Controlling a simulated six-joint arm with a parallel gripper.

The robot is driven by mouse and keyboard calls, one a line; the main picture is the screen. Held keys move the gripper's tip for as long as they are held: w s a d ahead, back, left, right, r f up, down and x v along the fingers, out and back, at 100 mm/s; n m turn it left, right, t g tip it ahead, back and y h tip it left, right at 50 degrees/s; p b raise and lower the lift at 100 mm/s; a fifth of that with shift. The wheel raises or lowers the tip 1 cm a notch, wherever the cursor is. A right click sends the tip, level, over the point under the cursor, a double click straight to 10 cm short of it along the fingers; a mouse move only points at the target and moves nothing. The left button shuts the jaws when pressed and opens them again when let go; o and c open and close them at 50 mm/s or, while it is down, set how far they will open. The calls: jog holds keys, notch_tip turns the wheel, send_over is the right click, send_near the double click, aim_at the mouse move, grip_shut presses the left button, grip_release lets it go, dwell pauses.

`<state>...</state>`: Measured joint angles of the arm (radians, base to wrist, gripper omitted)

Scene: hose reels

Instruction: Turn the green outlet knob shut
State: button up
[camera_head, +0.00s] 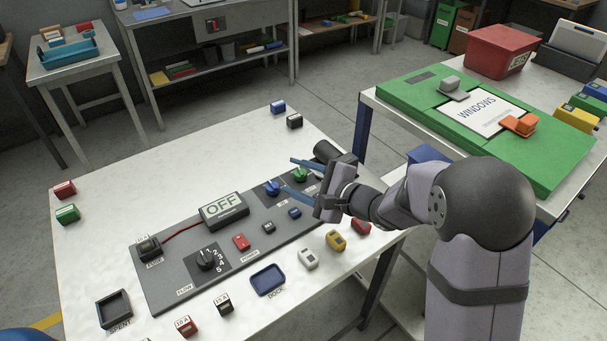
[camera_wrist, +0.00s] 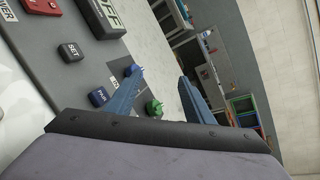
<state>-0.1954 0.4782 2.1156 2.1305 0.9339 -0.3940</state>
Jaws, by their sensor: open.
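The green outlet knob (camera_head: 300,174) stands on the far right end of the grey panel (camera_head: 165,280), beside a blue knob (camera_head: 272,187). My gripper (camera_head: 295,178) is open, with its two blue fingers apart near the knobs. In the wrist view the green knob (camera_wrist: 154,108) shows between the two fingers (camera_wrist: 158,92), closer to the left one, and the blue knob (camera_wrist: 133,70) is just beyond the left finger. I cannot tell whether a finger touches the green knob. The gripper covers part of the panel's right end.
An OFF display (camera_head: 223,209), a black flow dial (camera_head: 206,260) and small buttons sit on the panel. Yellow (camera_head: 335,240), white (camera_head: 308,258) and red (camera_head: 361,226) blocks stand at the table's near right edge.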

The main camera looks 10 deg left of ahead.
aim_at(304, 174)
jog(key=w+d+f+m+h, duration=0.1)
jog(key=m, duration=0.2)
jog(key=d+f+m+t+h, duration=0.1)
jog(key=d+m, duration=0.1)
jog(key=m, duration=0.1)
jog(key=w+d+f+m+t+h, duration=0.1)
jog(key=m, duration=0.3)
jog(key=shift+w+d, duration=0.35)
jog(key=shift+f+m, duration=0.15)
jog(key=shift+m, duration=0.55)
jog(key=shift+d+m, duration=0.1)
jog(key=shift+m, duration=0.7)
jog(key=shift+f, duration=0.1)
jog(key=shift+p+x, duration=0.75)
jog(key=shift+x, duration=2.9)
jog(key=c, duration=1)
